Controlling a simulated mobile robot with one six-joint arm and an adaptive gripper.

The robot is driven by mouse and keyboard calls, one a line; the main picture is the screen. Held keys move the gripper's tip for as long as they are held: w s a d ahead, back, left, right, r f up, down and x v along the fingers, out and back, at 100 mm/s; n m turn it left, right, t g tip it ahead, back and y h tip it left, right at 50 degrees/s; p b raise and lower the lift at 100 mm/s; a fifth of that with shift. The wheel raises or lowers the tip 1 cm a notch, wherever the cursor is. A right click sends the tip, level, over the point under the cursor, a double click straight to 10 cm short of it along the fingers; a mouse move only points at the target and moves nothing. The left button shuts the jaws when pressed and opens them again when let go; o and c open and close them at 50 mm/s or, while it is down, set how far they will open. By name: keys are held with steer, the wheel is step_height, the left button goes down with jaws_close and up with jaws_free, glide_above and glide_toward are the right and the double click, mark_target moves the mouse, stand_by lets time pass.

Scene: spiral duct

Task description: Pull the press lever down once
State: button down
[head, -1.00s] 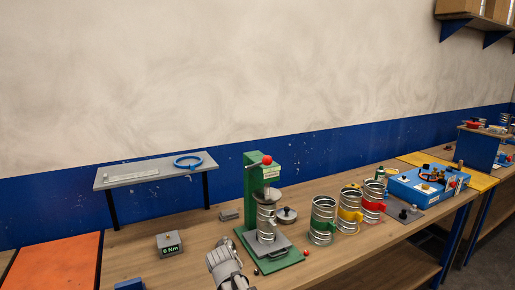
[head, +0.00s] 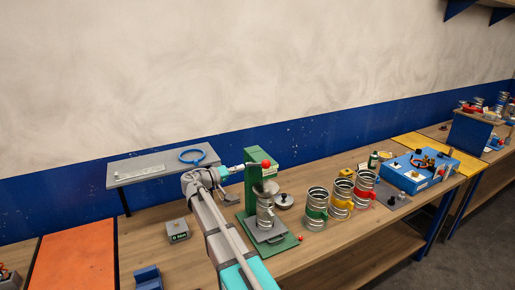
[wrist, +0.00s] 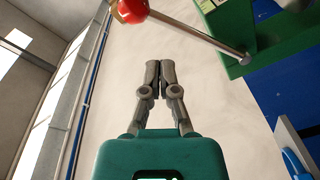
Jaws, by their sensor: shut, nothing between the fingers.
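The green press (head: 253,180) stands on the workbench, with a metal duct piece (head: 264,212) on its base plate. Its lever has a red ball knob (head: 266,163) at the top of the press. The wrist view shows this red knob (wrist: 132,9) and the lever's metal rod (wrist: 195,35) running to the green frame. My gripper (head: 240,168) is at the left of the press head, close to the lever. In the wrist view the fingers of my gripper (wrist: 160,64) are together and empty, with the rod beyond the tips and apart from them in the picture.
A grey shelf (head: 140,170) with a blue ring (head: 192,156) is behind my arm. Several banded metal cans (head: 316,204) stand right of the press. A grey weight block (head: 177,231) sits at left. A blue fixture (head: 415,175) is farther right.

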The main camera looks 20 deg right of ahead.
steer(key=shift+t+h, duration=0.3)
steer(key=shift+h, duration=0.4)
steer(key=r, duration=0.1)
steer(key=w+r, duration=0.1)
steer(key=r, duration=0.1)
steer(key=shift+w+a+r+p, duration=0.3)
steer(key=shift+w+a+p, duration=0.05)
steer(key=shift+w, duration=0.05)
steer(key=shift+d, duration=0.1)
steer(key=r+p, duration=0.1)
glide_above(258, 164)
steer(key=s+f+b, duration=0.2)
steer(key=shift+s+a+f, duration=0.15)
steer(key=shift+s+a, duration=0.1)
steer(key=shift+s, duration=0.05)
